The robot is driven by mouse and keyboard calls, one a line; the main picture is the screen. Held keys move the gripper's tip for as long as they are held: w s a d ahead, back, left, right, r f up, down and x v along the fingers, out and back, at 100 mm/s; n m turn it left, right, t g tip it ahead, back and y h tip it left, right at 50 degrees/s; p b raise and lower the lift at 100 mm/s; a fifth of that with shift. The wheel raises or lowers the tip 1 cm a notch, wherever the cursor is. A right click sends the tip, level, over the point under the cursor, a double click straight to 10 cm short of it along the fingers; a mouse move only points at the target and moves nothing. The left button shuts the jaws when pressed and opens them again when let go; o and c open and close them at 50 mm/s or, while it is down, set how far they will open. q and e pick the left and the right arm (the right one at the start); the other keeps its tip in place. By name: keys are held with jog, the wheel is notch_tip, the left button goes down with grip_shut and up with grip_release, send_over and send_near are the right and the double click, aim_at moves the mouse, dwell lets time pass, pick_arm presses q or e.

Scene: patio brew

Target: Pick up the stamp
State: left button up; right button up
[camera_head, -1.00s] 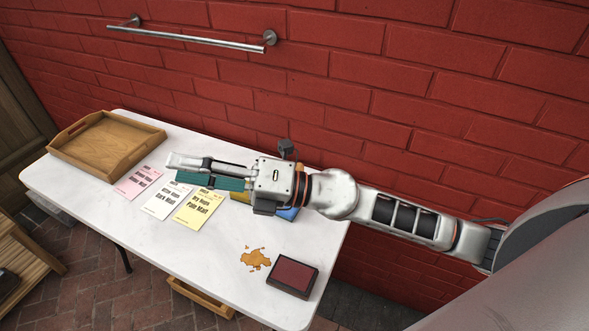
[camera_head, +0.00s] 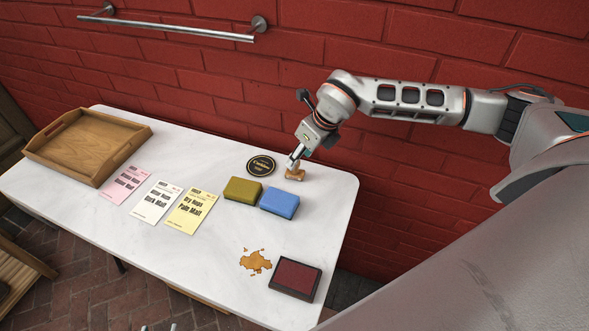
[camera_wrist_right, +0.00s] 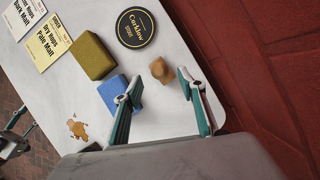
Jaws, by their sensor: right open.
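The stamp (camera_head: 295,175), a small light-brown wooden piece, stands on the white table near its back right edge. It also shows in the right wrist view (camera_wrist_right: 160,70), just beyond the gap between my right fingertips. My right gripper (camera_head: 297,161) points down over the stamp, open and empty; its two green-padded fingers (camera_wrist_right: 157,88) are spread apart in the wrist view. I cannot tell how far above the stamp the tips are.
A round black Corklow coaster (camera_head: 261,165), an olive sponge (camera_head: 243,190) and a blue sponge (camera_head: 279,203) lie close to the stamp. A dark red ink pad (camera_head: 295,279) and a brown spill (camera_head: 255,261) are nearer. Several cards (camera_head: 157,203) and a wooden tray (camera_head: 87,146) are left.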

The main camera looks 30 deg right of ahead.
aim_at(296, 174)
jog(key=x, duration=0.5)
jog(key=shift+w+f, duration=0.1)
jog(key=shift+f, duration=0.05)
grip_shut()
